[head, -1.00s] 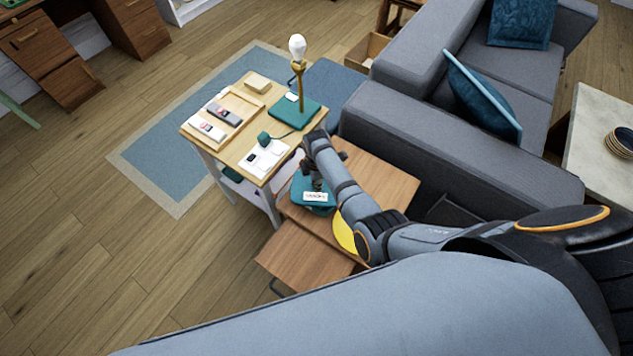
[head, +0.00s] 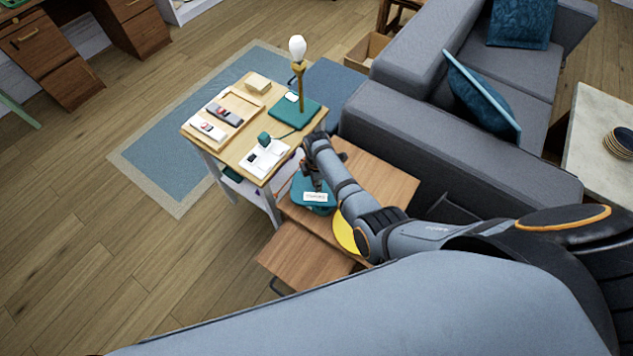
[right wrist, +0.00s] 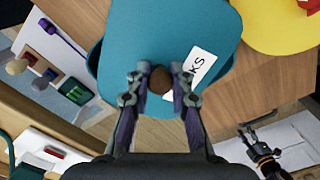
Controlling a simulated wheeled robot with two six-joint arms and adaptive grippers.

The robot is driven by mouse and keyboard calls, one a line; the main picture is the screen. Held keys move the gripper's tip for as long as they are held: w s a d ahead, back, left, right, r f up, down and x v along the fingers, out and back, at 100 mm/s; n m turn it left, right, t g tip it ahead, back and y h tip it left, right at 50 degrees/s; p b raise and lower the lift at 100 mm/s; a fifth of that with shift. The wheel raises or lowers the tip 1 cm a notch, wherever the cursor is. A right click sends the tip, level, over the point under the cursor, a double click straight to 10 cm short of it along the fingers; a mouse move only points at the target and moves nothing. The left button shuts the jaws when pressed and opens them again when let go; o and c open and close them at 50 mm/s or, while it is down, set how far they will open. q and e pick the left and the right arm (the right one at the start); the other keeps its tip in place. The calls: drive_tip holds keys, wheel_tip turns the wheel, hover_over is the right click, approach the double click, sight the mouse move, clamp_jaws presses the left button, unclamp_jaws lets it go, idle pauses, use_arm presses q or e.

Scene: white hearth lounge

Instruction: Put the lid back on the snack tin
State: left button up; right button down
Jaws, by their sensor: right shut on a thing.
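The snack tin's teal lid (head: 301,191) has a white label with partly readable lettering and a round brown knob (right wrist: 160,79). My right gripper (right wrist: 160,84) is above the lid with its fingers shut on the knob; it shows small in the head view (head: 316,182). The teal snack tin (head: 319,210) is under the lid on the wooden nesting table. A strip of its side shows past the lid's edge in the right wrist view (right wrist: 92,62). I cannot tell whether the lid is fully seated or slightly raised.
A yellow round thing (head: 345,234) lies beside the tin on the wooden table (head: 385,180). A side table (head: 228,142) at the left carries a lamp (head: 299,75), a tray and small items. A grey sofa (head: 455,150) stands close at the right.

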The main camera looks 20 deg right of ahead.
idle(0.3)
drive_tip(key=c, duration=1.1)
unclamp_jaws()
drive_tip(key=o, duration=0.5)
drive_tip(key=shift+c, duration=0.2)
wheel_tip(320, 180, up, 7)
drive_tip(key=p, duration=0.7)
drive_tip(key=shift+p, duration=0.4)
